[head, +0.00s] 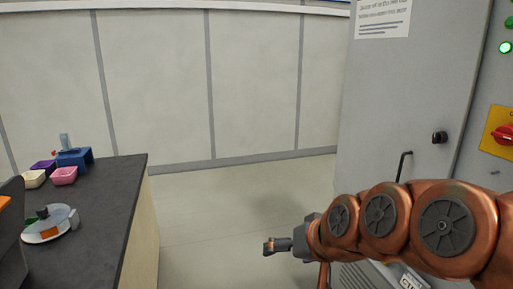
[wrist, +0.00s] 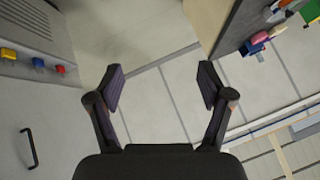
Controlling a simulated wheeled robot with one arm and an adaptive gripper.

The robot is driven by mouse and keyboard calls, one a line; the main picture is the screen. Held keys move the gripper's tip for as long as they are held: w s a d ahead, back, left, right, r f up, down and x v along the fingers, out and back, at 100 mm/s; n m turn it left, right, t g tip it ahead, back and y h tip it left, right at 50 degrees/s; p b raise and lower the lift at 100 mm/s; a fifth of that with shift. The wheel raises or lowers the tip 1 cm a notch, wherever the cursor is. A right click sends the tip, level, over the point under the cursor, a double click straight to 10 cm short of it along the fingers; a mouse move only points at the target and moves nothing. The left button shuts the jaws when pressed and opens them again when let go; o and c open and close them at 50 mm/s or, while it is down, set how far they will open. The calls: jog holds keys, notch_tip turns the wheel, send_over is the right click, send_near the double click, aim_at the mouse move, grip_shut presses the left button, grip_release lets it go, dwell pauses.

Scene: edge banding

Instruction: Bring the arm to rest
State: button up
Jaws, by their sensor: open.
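My copper-coloured arm (head: 400,228) reaches in from the right in the head view, bent and held in the air in front of the grey cabinet. My gripper (head: 268,246) is at its left end, over the bare floor between the bench and the cabinet. In the wrist view my gripper (wrist: 160,85) has its two dark fingers spread wide, with nothing between them but floor and wall behind.
A dark-topped bench (head: 105,200) stands at the left with small bins (head: 64,175) and a round white item (head: 50,224) on it. A grey cabinet (head: 400,110) with a red switch (head: 503,134) stands at the right. The floor (head: 220,210) between them is clear.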

jog(key=s+d+f+g+h, duration=0.1)
jog(key=s+d+f+g, duration=0.2)
jog(key=s, duration=0.4)
jog(key=s+d+f+g+h, duration=0.2)
jog(key=s+d+f+g, duration=0.1)
jog(key=s, duration=0.5)
jog(key=s+d+f+g+h, duration=0.1)
jog(key=s+d+f+g, duration=0.2)
jog(key=s+d+f, duration=0.2)
jog(key=s+f+p, duration=0.1)
jog(key=s, duration=0.2)
jog(key=shift+s+d+f, duration=0.15)
jog(key=shift+s+d, duration=0.05)
jog(key=shift+d, duration=0.15)
